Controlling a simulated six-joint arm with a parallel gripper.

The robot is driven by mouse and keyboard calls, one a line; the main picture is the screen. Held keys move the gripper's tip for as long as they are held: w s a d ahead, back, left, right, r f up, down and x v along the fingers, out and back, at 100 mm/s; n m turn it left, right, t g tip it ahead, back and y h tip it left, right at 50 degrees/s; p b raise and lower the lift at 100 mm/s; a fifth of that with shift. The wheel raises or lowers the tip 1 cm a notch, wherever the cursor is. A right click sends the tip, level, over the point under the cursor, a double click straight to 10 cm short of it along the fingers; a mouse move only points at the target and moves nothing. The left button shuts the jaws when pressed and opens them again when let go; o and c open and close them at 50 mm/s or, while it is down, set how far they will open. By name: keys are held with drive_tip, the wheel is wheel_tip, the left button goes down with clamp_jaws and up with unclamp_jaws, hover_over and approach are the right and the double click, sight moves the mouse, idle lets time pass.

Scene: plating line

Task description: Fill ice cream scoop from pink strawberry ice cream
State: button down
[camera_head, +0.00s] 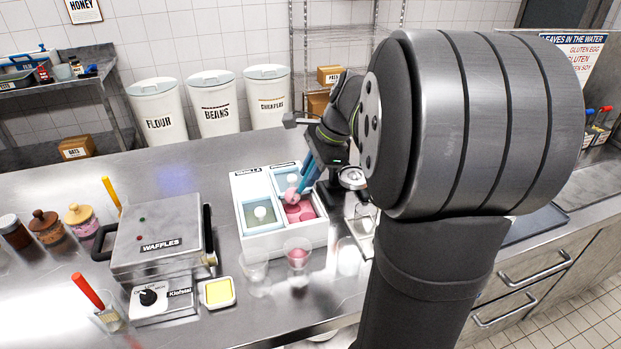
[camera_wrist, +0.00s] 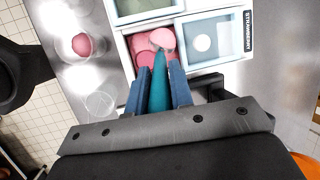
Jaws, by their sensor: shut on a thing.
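My gripper (camera_wrist: 158,84) is shut on the teal handle of the ice cream scoop (camera_wrist: 159,66); in the head view my gripper (camera_head: 314,166) hangs over the ice cream box. A round pink ball (camera_wrist: 162,39) sits at the scoop's end and hides the bowl. Below and beside it is the pink strawberry ice cream (camera_wrist: 144,58) in its compartment, also in the head view (camera_head: 302,214). I cannot tell whether the ball touches the ice cream below.
A clear cup with a pink ball (camera_head: 297,254) stands before the box, beside an empty-looking clear cup (camera_head: 254,265). A waffle iron (camera_head: 158,240) stands left. My arm hides much of the right side. The counter behind the waffle iron is clear.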

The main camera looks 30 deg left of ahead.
drive_tip(key=shift+r, duration=3)
